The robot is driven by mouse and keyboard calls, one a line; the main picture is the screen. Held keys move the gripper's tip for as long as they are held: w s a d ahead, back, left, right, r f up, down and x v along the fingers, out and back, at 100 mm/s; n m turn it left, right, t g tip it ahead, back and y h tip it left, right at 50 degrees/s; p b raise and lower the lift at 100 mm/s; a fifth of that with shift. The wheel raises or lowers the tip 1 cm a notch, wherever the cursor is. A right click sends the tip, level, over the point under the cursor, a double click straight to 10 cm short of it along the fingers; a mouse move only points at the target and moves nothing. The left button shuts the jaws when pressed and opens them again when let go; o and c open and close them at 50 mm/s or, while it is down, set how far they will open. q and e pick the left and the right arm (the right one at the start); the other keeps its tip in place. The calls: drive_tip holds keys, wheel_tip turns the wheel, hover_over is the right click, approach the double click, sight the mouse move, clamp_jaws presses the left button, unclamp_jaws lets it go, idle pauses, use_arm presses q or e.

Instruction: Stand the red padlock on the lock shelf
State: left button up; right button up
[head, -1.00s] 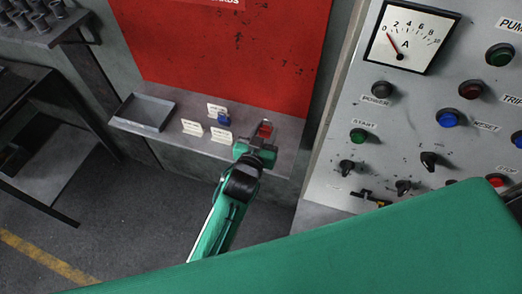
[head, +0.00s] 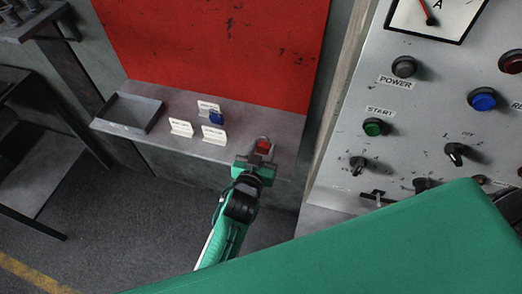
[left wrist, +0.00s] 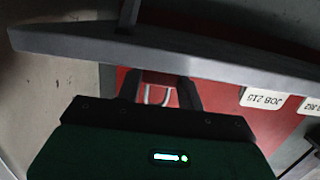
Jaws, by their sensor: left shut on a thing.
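The red padlock (head: 263,145) is between the fingers of my left gripper (head: 262,152), which is shut on it over the right part of the grey lock shelf (head: 250,120) in the head view. I cannot tell whether the padlock touches the shelf. In the left wrist view the gripper (left wrist: 160,90) has a pale metal shackle (left wrist: 158,95) between its two dark fingers. The shelf edge (left wrist: 170,57) crosses close beyond them. The padlock's body is hard to make out there against the red board. My right gripper is not in view.
A blue padlock (head: 217,118) stands among white label cards (head: 181,128) left of my gripper. A shallow tray (head: 128,113) sits at the shelf's left end. The red board (head: 215,45) rises behind. A control panel (head: 400,140) with knobs stands close on the right.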

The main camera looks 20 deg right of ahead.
use_arm(q)
drive_tip(key=shift+s+r, duration=0.15)
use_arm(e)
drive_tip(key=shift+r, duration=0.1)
use_arm(q)
drive_tip(key=o, duration=0.9)
drive_tip(key=shift+f, duration=0.2)
drive_tip(key=shift+o, duration=0.7)
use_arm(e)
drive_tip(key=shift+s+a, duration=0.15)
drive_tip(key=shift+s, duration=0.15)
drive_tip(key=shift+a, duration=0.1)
